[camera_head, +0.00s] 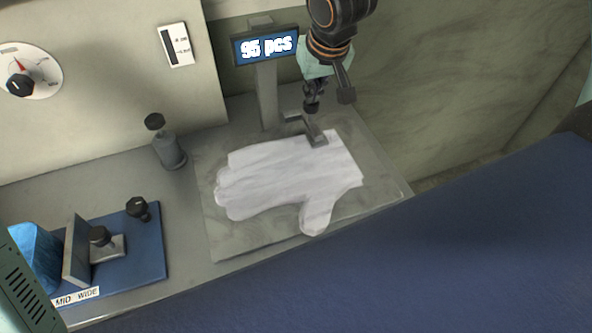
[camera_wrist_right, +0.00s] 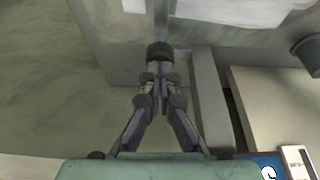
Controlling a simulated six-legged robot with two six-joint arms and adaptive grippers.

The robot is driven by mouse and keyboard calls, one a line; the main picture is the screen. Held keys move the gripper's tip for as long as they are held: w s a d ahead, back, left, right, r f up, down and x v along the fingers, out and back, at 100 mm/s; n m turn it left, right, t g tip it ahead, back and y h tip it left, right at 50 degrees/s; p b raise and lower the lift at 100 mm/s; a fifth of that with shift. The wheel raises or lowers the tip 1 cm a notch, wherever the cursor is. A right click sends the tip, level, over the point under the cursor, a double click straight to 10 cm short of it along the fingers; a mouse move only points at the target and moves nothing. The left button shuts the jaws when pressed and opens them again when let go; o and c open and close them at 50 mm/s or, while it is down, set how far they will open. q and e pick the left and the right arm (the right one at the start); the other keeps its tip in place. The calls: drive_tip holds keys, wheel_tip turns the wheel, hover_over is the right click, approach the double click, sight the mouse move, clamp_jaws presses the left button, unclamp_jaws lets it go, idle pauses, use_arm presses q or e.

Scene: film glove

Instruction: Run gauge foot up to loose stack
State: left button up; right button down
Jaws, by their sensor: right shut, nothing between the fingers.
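A white glove-shaped stack (camera_head: 285,178) lies flat on a grey plate (camera_head: 235,243), its fingers to the left and thumb to the front. The gauge has a post (camera_head: 266,95) with a display reading "95 pcs" (camera_head: 265,46). Its dark, bent foot (camera_head: 318,133) is over the stack's back right edge; I cannot tell whether it touches. My right gripper (camera_head: 311,107) is shut and empty, just above and behind the foot. In the right wrist view, its fingers (camera_wrist_right: 160,82) meet beside a black knob (camera_wrist_right: 160,52). My left gripper is out of view.
A dark-capped post (camera_head: 168,148) stands left of the plate. A blue board (camera_head: 148,245) with knobs, a grey upright plate and a "MID / WIDE" label lies at front left. A dial (camera_head: 28,70) and a slider (camera_head: 178,45) are on the panel behind. A dark blue surface fills the front right.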

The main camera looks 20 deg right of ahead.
idle(0.4)
drive_tip(key=shift+r+p, duration=0.75)
wheel_tip(320, 180, up, 2)
drive_tip(key=shift+r+p, duration=0.25)
drive_tip(key=shift+p, duration=0.85)
wheel_tip(320, 180, up, 2)
drive_tip(key=shift+w+r+p, duration=0.1)
drive_tip(key=shift+p, duration=0.9)
wheel_tip(320, 180, up, 8)
drive_tip(key=p, duration=0.7)
drive_tip(key=shift+f, duration=0.25)
